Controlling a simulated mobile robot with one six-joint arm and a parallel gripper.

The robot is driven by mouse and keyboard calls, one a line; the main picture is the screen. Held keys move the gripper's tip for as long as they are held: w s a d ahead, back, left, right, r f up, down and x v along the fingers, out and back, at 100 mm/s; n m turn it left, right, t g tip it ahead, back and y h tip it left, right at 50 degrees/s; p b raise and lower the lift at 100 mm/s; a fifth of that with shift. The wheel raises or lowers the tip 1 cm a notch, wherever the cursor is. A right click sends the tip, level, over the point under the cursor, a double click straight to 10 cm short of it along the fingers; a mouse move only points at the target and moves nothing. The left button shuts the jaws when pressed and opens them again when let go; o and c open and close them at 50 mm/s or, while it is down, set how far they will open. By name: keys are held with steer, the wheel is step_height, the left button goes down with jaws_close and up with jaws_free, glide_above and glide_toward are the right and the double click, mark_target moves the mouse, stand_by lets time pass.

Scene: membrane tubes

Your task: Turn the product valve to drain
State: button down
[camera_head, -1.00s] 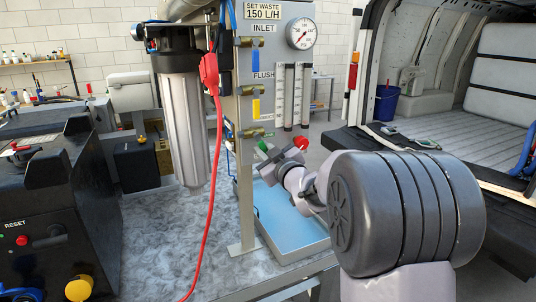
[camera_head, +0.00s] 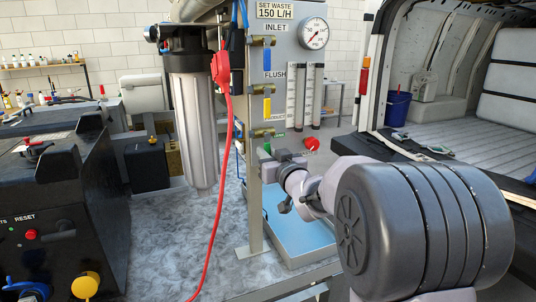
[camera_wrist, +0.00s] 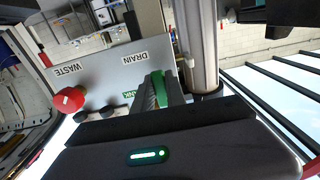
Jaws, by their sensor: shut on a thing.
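The product valve (camera_head: 262,132) is the lowest brass valve on the grey panel, under the PRODUCT label. A little of its green handle (camera_head: 267,148) shows below it, beside my gripper (camera_head: 280,157). In the wrist view the green handle (camera_wrist: 158,88) stands between the two dark fingers of my gripper (camera_wrist: 160,92), which are shut on it. The DRAIN label (camera_wrist: 135,58) is just beyond the handle. A green label (camera_wrist: 129,95), partly hidden by a finger, ends in "NK". The handle's exact angle is hard to tell.
A red knob (camera_head: 310,144) sits right of my gripper, near the WASTE label (camera_wrist: 67,70). Above are the yellow flush handle (camera_head: 267,106) and blue inlet handle (camera_head: 267,60). A blue tray (camera_head: 300,235) lies below.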

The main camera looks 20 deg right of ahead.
steer(key=c, duration=1.4)
jaws_free()
steer(key=shift+o, duration=0.2)
steer(key=shift+s, duration=0.1)
steer(key=s+p, duration=0.2)
steer(key=s, duration=1.5)
steer(key=shift+s+d, duration=0.15)
steer(key=shift+d, duration=0.15)
